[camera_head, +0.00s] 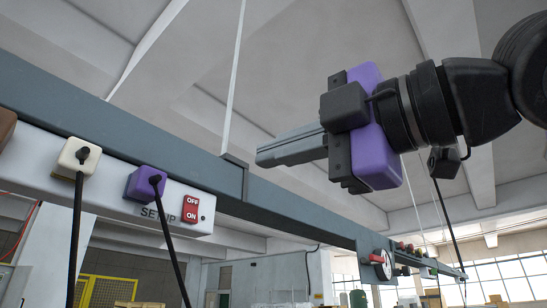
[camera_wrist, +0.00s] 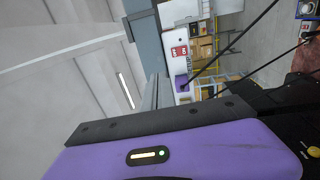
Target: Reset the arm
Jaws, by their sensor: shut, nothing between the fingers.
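My gripper (camera_head: 262,155) is raised high in the head view, with a purple and black body and grey fingers pointing left. The fingers are together and nothing shows between them. It appears in front of the overhead blue-grey beam (camera_head: 300,208), up and to the right of the white SETUP panel (camera_head: 118,188); the gap in depth is hard to judge. In the wrist view the purple gripper body fills the bottom, and the grey fingers (camera_wrist: 154,92) point up the picture beside the panel, apparently apart from it.
The panel carries a cream plug (camera_head: 80,156), a purple plug (camera_head: 146,184) and a red OFF/ON switch (camera_head: 192,209), which also shows in the wrist view (camera_wrist: 179,51). Black cords hang from both plugs. More switches (camera_head: 381,259) sit farther along the beam.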

